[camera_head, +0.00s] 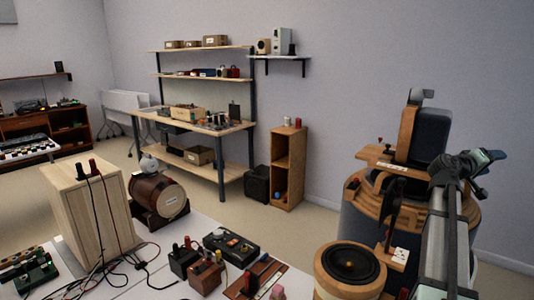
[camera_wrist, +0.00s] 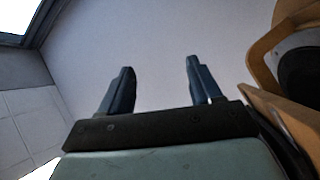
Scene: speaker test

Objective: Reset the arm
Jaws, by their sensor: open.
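My gripper (camera_wrist: 160,82) is open in the wrist view. Its two dark blue fingers stand wide apart with nothing between them, and plain wall or ceiling shows behind. In the head view my gripper (camera_head: 474,160) is raised at the right, at the upper end of my arm, in front of the grey wall. Its fingertips are too small to make out clearly there.
A large wooden-topped drum-like unit (camera_head: 362,207) stands close beside my arm. A round wooden speaker (camera_head: 326,268) is in front. The white table (camera_head: 211,215) carries boxes and cables, including a pale wooden cabinet (camera_head: 75,215). A workbench (camera_head: 240,127) stands behind.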

